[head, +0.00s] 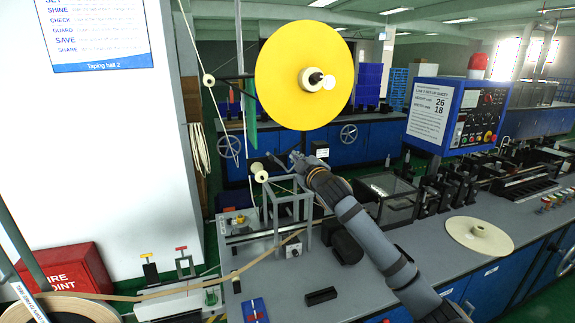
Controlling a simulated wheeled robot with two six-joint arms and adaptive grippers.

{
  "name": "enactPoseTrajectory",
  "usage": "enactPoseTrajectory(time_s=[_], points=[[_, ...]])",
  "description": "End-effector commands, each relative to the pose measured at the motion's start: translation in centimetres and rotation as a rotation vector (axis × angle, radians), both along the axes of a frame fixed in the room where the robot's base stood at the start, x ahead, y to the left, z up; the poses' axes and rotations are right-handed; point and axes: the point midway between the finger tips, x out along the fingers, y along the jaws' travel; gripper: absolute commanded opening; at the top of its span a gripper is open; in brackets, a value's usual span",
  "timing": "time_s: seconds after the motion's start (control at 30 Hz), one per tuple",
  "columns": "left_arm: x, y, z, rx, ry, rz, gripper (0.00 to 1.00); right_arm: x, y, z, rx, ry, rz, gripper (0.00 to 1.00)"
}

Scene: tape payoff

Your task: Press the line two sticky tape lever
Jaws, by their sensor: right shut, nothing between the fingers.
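My right arm reaches in from the lower right. Its gripper (291,160) is shut and empty, just below the large yellow tape reel (285,65) and near a small cream roller (261,176). A dark rod shows at the fingertips; I cannot tell whether they touch it. Two small upright levers stand on the bench at lower left, one with a yellow top (145,256) and one with a red top (181,249). They are well apart from my gripper. No label shows which lever is the line two sticky tape lever. My left gripper is not in view.
A grey frame (290,205) stands on the grey bench below my gripper. A control panel (460,115) with a line 2 setup sheet stands at right. A flat cream reel (478,236) lies on the bench. A tan strip (170,292) crosses at lower left.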

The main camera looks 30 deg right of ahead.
Motion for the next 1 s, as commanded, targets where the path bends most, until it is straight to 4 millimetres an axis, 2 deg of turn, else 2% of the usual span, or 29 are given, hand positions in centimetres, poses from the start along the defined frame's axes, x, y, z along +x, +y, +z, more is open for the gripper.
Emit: enactPoseTrajectory(time_s=[0.1,0.33,1.0], points=[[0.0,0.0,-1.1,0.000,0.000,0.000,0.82,-0.1,-0.5,-0.5,0.090,-0.023,-0.001,0.00],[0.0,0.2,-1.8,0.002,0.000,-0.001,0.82,-0.3,-1.1,-0.7,0.231,-0.057,-0.001,0.00],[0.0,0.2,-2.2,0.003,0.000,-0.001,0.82,-0.3,-1.5,-1.0,0.226,-0.054,0.000,0.00]])
